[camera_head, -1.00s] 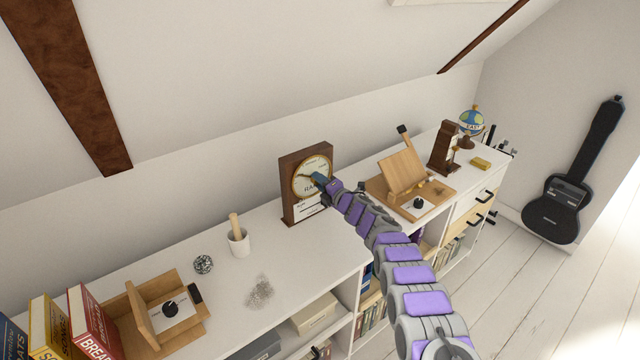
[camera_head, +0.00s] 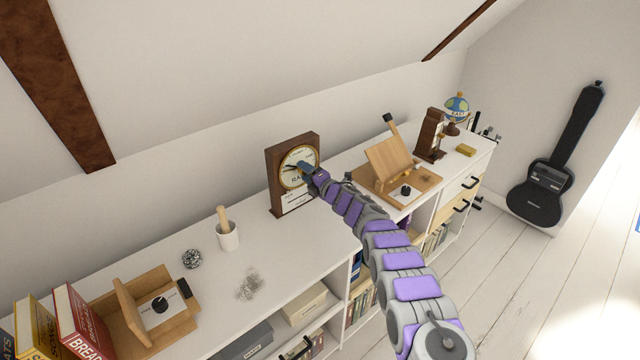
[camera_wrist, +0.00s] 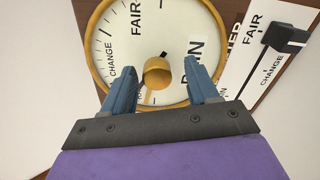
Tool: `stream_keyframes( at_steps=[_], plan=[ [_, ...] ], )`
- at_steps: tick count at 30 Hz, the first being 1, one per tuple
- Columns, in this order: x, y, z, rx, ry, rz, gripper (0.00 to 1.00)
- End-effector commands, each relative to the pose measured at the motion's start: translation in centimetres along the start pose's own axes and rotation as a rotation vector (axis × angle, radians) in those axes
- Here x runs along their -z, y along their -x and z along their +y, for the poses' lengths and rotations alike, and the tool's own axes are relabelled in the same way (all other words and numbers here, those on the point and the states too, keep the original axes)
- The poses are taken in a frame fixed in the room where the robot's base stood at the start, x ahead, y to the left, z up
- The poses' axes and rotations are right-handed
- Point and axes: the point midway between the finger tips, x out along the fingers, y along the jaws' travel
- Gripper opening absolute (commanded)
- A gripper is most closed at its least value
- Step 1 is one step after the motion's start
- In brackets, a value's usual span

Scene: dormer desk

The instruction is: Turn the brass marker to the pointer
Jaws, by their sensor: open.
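A wooden barometer (camera_head: 275,180) with a round, brass-rimmed dial (camera_head: 290,182) stands upright at the back of the white shelf top. In the wrist view the dial (camera_wrist: 110,72) carries the words FAIR, CHANGE and RAIN. A brass knob (camera_wrist: 157,72), apparently the marker's hub, sticks out from the dial's middle. A thin brass strip shows just below it. My gripper (camera_wrist: 160,68) is open, with one blue finger on each side of the knob and a gap on both sides. In the head view my gripper (camera_head: 307,171) covers part of the dial; the pointer's exact direction is unclear.
A lower panel with a FAIR/CHANGE scale and a black slider (camera_wrist: 284,38) lies right of the dial in the wrist view. A wooden stand (camera_head: 392,168) is to the right. A white cup (camera_head: 228,237) stands left, with clear shelf top between it and the barometer.

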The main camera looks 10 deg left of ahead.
Motion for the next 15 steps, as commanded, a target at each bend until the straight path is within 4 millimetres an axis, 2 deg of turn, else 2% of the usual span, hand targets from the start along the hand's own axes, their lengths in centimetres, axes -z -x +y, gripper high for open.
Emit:
stream_keyframes(
  at_steps=[8,15],
  plan=[
    [-0.3,2.1,0.3,0.0,-0.002,-0.002,0.59],
    [-0.1,4.7,0.0,0.005,-0.001,-0.001,0.59]
  ],
)
